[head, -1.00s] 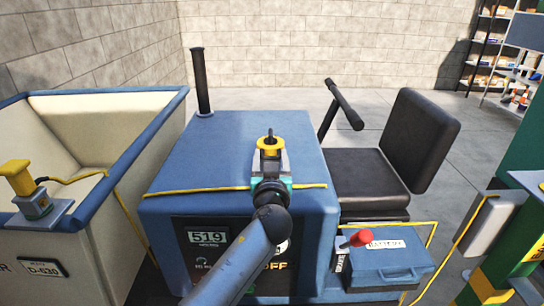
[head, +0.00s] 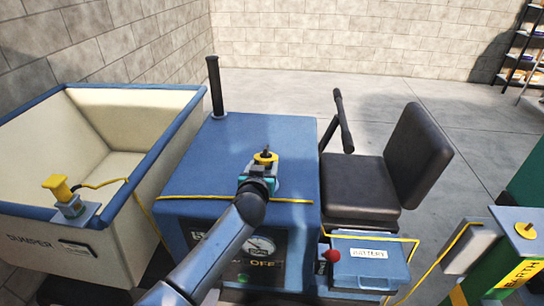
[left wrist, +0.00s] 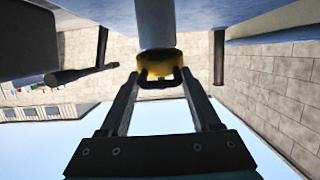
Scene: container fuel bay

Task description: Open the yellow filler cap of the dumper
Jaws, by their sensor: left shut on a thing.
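The dumper's yellow filler cap (head: 265,158) sits on top of the blue hood (head: 215,150), with a small dark piece standing up from it. In the left wrist view the cap (left wrist: 158,66) shows at the end of a pale neck (left wrist: 154,22), with a dark handle on its near side. My left gripper (head: 262,172) is shut on the cap, with the fingertips on either side of it. The cap appears to be against the neck; whether it has turned, I cannot tell. My right gripper is not in view.
The white skip (head: 122,148) with a blue rim stands left. A dark exhaust pipe (head: 215,88) rises from the hood. The black seat (head: 365,185), a lever (head: 343,122) and a blue battery box (head: 370,265) are right. A green-yellow earth post (head: 515,262) stands at far right.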

